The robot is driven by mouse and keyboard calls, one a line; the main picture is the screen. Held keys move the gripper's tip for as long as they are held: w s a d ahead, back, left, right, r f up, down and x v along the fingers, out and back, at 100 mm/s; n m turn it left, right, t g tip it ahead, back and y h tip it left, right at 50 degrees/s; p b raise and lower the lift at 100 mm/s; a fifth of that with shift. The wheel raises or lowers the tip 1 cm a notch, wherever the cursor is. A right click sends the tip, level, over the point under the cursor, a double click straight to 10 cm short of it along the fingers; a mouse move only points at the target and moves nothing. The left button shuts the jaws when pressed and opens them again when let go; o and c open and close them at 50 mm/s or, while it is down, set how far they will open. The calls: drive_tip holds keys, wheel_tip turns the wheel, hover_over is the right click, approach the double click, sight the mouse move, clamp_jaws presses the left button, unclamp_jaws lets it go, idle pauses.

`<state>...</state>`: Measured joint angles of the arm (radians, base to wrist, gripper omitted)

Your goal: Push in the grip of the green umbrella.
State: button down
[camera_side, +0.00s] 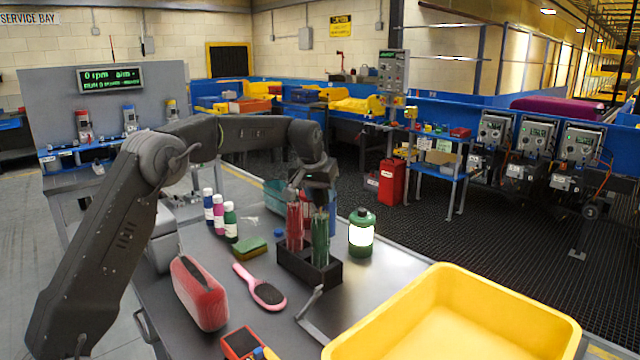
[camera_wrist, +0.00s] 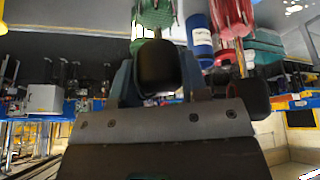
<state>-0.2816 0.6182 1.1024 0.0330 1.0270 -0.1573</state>
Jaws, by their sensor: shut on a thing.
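The green umbrella (camera_side: 320,240) stands upright in a black holder (camera_side: 296,270), just right of the red umbrella (camera_side: 294,226). My gripper (camera_side: 319,186) is directly above the green umbrella, pointing down. In the wrist view, the green folds (camera_wrist: 155,12) lead to a dark grip (camera_wrist: 157,66), and my gripper (camera_wrist: 157,80) has a finger on each side of it. My gripper is shut on this grip. The red umbrella (camera_wrist: 232,14) hangs close beside it in that view, with its own handle free. The lower ends of both umbrellas are hidden in the holder.
A green canister (camera_side: 361,235) stands right of the holder. A yellow tray (camera_side: 455,273) fills the front right.

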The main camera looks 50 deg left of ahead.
drive_tip(key=shift+f, duration=0.2)
drive_tip(key=c, duration=0.6)
unclamp_jaws()
drive_tip(key=shift+c, duration=0.2)
drive_tip(key=v, duration=1.4)
drive_tip(key=shift+w, duration=0.1)
